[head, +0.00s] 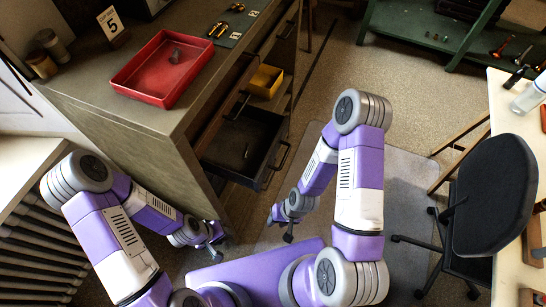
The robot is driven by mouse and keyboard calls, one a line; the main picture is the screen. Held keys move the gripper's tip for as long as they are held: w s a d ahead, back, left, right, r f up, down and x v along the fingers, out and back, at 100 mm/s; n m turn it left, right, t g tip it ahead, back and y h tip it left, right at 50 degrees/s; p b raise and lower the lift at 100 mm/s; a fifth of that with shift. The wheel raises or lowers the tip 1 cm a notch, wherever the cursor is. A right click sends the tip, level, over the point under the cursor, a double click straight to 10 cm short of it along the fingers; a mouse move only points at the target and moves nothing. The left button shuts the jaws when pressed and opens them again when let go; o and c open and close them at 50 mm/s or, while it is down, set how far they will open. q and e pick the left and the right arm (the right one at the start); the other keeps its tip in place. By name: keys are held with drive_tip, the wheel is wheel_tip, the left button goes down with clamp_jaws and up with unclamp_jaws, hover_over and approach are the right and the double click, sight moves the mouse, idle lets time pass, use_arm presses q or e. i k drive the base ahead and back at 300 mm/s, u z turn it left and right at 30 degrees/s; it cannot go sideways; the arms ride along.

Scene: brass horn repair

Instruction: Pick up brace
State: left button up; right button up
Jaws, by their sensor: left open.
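I cannot tell for sure which thing is the brace. A small grey piece (175,55) lies in the red tray (133,91) on top of the cabinet. A small thin light piece (247,151) lies in the open dark drawer (232,164); it is too small to make out. My left gripper (216,250) is open and low beside the cabinet's near corner, below the drawers and apart from both pieces.
The cabinet top (90,60) holds a number 5 sign (112,23), jars (50,50) and a dark mat (232,30). A black chair (492,195) stands at right by a bench (515,105).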

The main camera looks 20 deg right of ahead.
sight(176, 51)
drive_tip(key=k, duration=0.5)
drive_tip(key=u, duration=3.8)
drive_tip(key=k, duration=1.45)
drive_tip(key=z, duration=1.6)
